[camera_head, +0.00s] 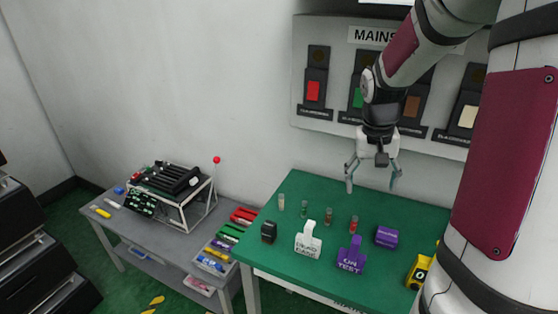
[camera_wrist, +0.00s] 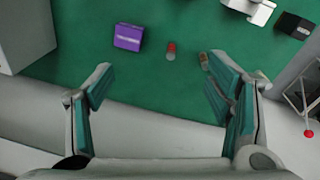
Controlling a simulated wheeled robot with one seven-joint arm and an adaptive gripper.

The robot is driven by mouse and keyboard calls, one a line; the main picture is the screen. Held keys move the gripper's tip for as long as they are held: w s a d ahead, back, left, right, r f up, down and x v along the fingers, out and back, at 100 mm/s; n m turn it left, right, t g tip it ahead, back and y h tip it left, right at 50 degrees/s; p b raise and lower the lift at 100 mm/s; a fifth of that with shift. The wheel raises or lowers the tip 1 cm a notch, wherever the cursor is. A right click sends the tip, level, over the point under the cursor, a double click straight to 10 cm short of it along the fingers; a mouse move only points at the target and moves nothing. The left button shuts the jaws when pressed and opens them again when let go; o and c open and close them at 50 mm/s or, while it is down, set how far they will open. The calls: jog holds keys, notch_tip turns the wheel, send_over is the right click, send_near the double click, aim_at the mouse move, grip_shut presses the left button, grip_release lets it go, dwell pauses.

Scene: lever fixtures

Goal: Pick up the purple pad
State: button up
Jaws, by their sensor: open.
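The purple pad (camera_head: 386,237) is a small purple block lying on the right part of the green table (camera_head: 425,215). It also shows in the wrist view (camera_wrist: 128,37), at the upper left, beyond the fingertips and apart from them. My gripper (camera_head: 372,186) hangs above the back edge of the table, open and empty, behind and above the pad. In the wrist view my gripper's two fingers (camera_wrist: 158,88) are spread wide with nothing between them.
Small vials, including a red one (camera_head: 353,225), stand near the pad. A black block (camera_head: 268,232) and a yellow item (camera_head: 420,271) flank them. A lever panel (camera_head: 340,120) is on the wall behind.

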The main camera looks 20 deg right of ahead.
jog(key=s+d+f+m+y+p, duration=0.2)
jog(key=s+d+f+m, duration=0.1)
jog(key=d+f, duration=0.55)
send_over(388, 234)
jog(key=f, duration=0.6)
jog(key=shift+s+d+f, duration=0.15)
jog(key=shift+d+f, duration=0.05)
jog(key=shift+f, duration=0.05)
jog(key=shift+w+a+f, duration=0.1)
jog(key=shift+f, duration=1.5)
jog(key=shift+w+a+f, duration=0.1)
jog(key=shift+f, duration=1.45)
jog(key=c, duration=1)
